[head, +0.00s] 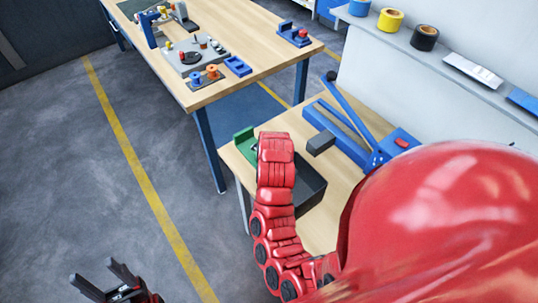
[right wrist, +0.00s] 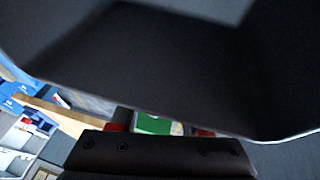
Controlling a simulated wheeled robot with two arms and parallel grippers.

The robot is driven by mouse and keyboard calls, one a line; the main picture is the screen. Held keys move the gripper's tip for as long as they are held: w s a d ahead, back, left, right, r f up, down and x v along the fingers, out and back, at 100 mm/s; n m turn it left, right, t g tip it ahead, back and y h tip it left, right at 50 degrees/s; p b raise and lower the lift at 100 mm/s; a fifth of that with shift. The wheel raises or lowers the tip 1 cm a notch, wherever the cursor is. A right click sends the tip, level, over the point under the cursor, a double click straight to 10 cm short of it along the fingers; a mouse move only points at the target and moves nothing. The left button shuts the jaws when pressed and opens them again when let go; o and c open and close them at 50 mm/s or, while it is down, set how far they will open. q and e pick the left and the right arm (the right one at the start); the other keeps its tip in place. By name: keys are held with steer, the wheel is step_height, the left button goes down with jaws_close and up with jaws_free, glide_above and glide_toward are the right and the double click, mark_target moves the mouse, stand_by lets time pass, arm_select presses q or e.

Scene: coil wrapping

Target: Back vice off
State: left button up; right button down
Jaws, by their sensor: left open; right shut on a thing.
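No vice can be picked out for certain. A small blue device with red parts (head: 295,34) at the far table's right edge and a blue stand (head: 150,28) at its back left are too small to tell. My left gripper (head: 122,280) is open and empty over the floor at the bottom left. My right arm reaches over the near table, its fingers hidden in the head view. A dark grey bin (head: 312,187) shows beside that arm. In the right wrist view the dark bin (right wrist: 150,70) fills the top, against my right gripper (right wrist: 160,155), which is shut on it.
The near table (head: 318,228) carries a green object (head: 243,142) and a blue lever tool (head: 345,125). The far table (head: 250,45) holds a grey plate (head: 183,62) with small parts and a blue tray (head: 238,66). A wall shelf (head: 435,55) carries tape rolls. Floor at left is clear.

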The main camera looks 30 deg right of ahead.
steer(key=shift+w+r+h, duration=0.25)
steer(key=shift+r+h, duration=0.15)
steer(key=shift+h, duration=0.1)
steer(key=c, duration=0.6)
jaws_free()
steer(key=shift+a, duration=0.1)
steer(key=shift+o, duration=1.2)
steer(key=shift+f, duration=0.1)
